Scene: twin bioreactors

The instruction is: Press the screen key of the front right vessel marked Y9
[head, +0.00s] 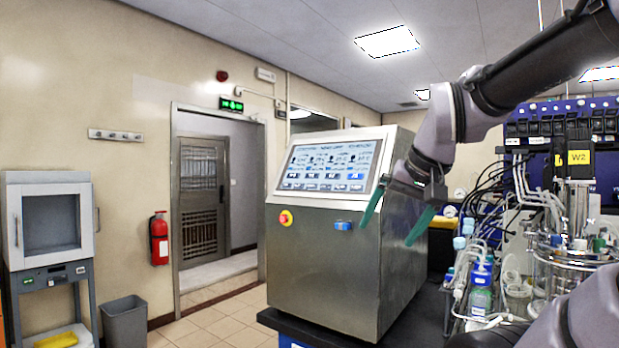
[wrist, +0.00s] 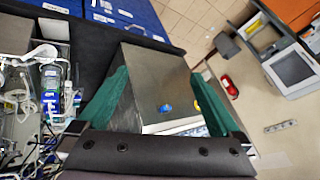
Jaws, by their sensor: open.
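The touch screen (head: 330,165) is on the sloped upper front of a steel control cabinet (head: 325,255). The lettering is too small to read, so I cannot tell which key belongs to Y9. My gripper (head: 388,234) is open and empty, its green fingers at the cabinet's right side. In the wrist view my gripper (wrist: 158,72) has the cabinet (wrist: 160,80) between its fingers in the picture; only a strip of the screen (wrist: 190,131) shows.
A red-and-yellow stop button (head: 286,217) and a blue switch (head: 343,225) sit below the screen. Glass vessels and tubing crowd the right, one vessel bearing a yellow W2 label (head: 579,157). The floor (head: 215,325) left of the cabinet is clear, near a grey bin (head: 125,322).

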